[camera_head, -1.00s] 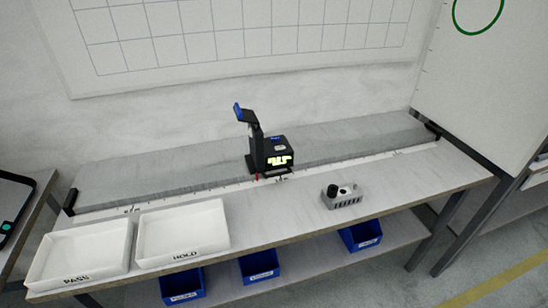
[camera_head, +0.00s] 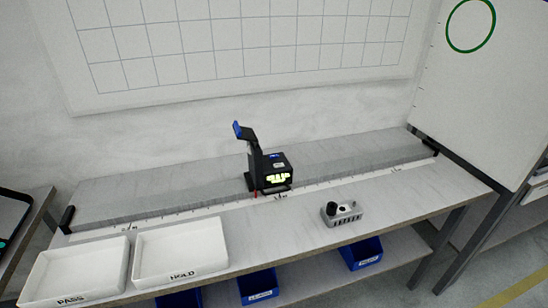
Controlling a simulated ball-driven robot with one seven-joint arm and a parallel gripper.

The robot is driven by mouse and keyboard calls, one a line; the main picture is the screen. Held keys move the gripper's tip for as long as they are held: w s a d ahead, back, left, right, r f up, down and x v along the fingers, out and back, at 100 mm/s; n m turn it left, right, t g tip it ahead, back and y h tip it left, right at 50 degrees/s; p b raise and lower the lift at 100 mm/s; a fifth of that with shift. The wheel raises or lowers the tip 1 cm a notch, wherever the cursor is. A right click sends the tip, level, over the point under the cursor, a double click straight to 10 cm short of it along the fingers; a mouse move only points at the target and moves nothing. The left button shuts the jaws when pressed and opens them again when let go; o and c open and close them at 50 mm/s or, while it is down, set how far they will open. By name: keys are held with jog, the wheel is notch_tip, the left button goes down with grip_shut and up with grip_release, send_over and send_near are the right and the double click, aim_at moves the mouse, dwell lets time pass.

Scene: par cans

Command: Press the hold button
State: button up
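A small grey box (camera_head: 342,214) with dark round tops, possibly buttons, sits on the bench right of centre, near the front edge. Its labels are too small to read, so I cannot tell which part is the hold button. A white tray marked HOLD (camera_head: 183,273) stands at the front left of the bench. My gripper does not show in the head view.
A black device (camera_head: 270,172) with a blue-tipped lever and lit display stands mid-bench. A white PASS tray (camera_head: 72,298) is at the far left. Blue bins (camera_head: 361,252) sit on the shelf below. The bench (camera_head: 400,200) is clear right of the grey box.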

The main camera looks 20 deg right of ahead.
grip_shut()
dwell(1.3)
